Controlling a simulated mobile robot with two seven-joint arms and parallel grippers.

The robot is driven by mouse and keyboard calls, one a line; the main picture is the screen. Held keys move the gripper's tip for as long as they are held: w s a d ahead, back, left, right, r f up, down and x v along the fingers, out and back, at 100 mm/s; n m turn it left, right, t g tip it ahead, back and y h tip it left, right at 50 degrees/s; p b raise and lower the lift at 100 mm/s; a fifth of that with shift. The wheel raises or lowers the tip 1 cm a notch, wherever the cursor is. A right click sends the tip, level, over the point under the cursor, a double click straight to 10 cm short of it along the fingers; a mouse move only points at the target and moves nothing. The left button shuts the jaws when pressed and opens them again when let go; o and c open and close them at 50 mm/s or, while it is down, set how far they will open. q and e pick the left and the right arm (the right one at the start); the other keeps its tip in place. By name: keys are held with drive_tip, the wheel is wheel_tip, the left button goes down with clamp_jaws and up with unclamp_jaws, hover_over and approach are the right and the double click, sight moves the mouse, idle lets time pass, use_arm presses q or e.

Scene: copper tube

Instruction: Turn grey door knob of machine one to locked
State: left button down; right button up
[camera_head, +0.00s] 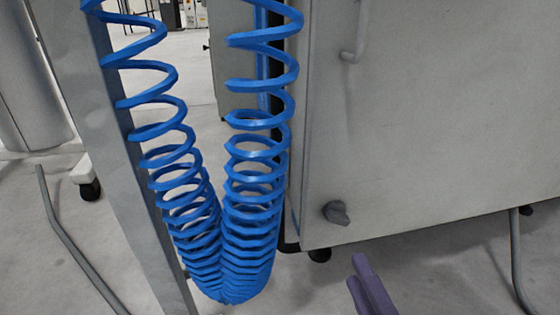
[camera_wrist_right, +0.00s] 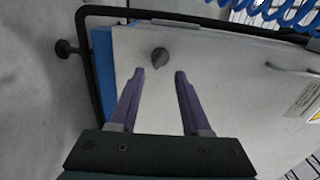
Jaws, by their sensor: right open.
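The grey door knob (camera_head: 336,212) sits low on the left side of a grey machine door (camera_head: 430,120) in the head view. In the right wrist view the knob (camera_wrist_right: 160,57) lies beyond my right gripper's fingertips, between their lines and nearer the left finger. My right gripper (camera_wrist_right: 159,72) has two purple fingers spread apart with nothing between them. In the head view the purple fingers of my right gripper (camera_head: 363,278) show at the bottom edge, below and right of the knob. My left gripper is in neither view.
A blue coiled hose (camera_head: 255,190) hangs left of the door beside a grey post (camera_head: 120,150). A bent handle (camera_head: 357,40) is higher on the door. Grey floor tubes run at the left (camera_head: 70,245) and right (camera_head: 517,260). Space before the knob looks clear.

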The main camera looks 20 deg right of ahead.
sight(341, 216)
drive_tip(key=shift+o, duration=0.9)
drive_tip(key=shift+w+d+r, duration=0.1)
drive_tip(key=shift+d+r, duration=0.05)
drive_tip(key=o, duration=0.3)
drive_tip(key=w+d+r+n+g+y+p, duration=0.2)
drive_tip(key=w+d+r+n+y+p, duration=0.1)
drive_tip(key=n+p, duration=0.3)
drive_tip(key=shift+d+r+n+y+p, duration=0.15)
drive_tip(key=shift+r+n+y+p, duration=0.2)
drive_tip(key=shift+r+n+y, duration=0.35)
wheel_tip(341, 216, up, 3)
drive_tip(key=d+n+g+y+p, duration=0.25)
drive_tip(key=n+g+p, duration=0.2)
drive_tip(key=n, duration=0.25)
drive_tip(key=shift+n+g, duration=0.35)
drive_tip(key=shift+n, duration=0.15)
drive_tip(key=b+x, duration=0.4)
drive_tip(key=x, duration=0.1)
drive_tip(key=f+b+x, duration=0.1)
drive_tip(key=b+x, duration=0.2)
drive_tip(key=shift+s+d+r, duration=0.1)
drive_tip(key=shift+s, duration=0.25)
drive_tip(key=shift+w+f+b, duration=0.2)
drive_tip(key=shift+w+b, duration=0.1)
drive_tip(key=shift+w, duration=0.2)
drive_tip(key=shift+c, duration=0.4)
